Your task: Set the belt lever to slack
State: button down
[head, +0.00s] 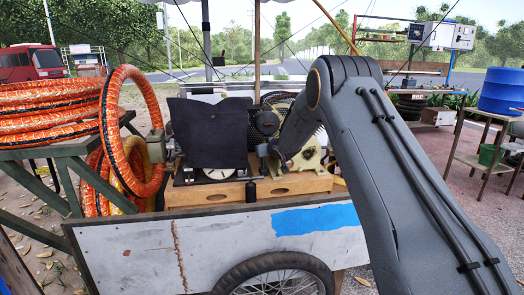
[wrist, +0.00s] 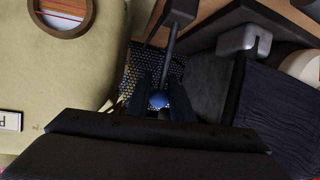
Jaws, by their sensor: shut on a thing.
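In the head view my gripper (head: 265,150) is at the near side of the compressor machinery on the cart, beside the black cover. The lever cannot be made out there, and my arm hides part of the machinery. I cannot read any slack marking.
A black cover (head: 208,130) drapes the machine left of my gripper; a yellow housing (head: 312,157) stands right of it. The wooden cart's grey side panel (head: 150,248) is in front. Orange hoses (head: 50,112) lie on a green stand at left. A round sight glass (wrist: 62,12) shows in the wrist view.

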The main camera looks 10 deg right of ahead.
jog(key=shift+d+f, duration=0.15)
jog(key=shift+f, duration=0.05)
jog(key=c, duration=1.7)
grip_release()
jog(key=shift+d, duration=0.1)
jog(key=shift+c, duration=0.2)
jog(key=shift+r, duration=0.1)
jog(key=shift+a, duration=0.2)
jog(key=shift+s, duration=0.1)
jog(key=v, duration=0.7)
jog(key=shift+s+r, duration=0.15)
jog(key=shift+s, duration=0.15)
jog(key=shift+d, duration=0.1)
